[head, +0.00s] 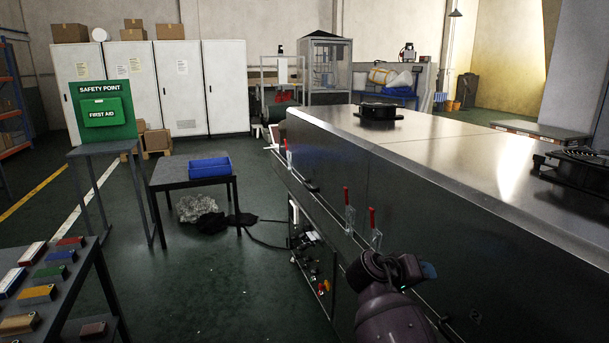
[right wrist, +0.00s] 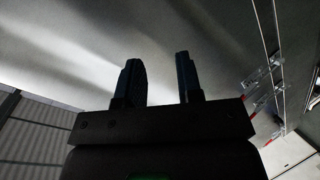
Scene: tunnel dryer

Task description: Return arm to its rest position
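My right arm comes in at the bottom right of the head view, beside the long metal side of the tunnel dryer (head: 440,215). Its gripper cannot be made out clearly there. In the right wrist view my right gripper (right wrist: 157,62) has its two dark fingers apart with nothing between them. A smooth grey metal surface (right wrist: 195,25) lies beyond the fingers; whether they touch it I cannot tell. My left arm and gripper are not in view.
Red-handled clamps (head: 348,212) and a rail line the dryer's side near my right arm. A blue tray (head: 210,167) sits on a small table, left of centre. A table (head: 105,290) with coloured blocks stands at the lower left. Green floor (head: 200,290) lies open between.

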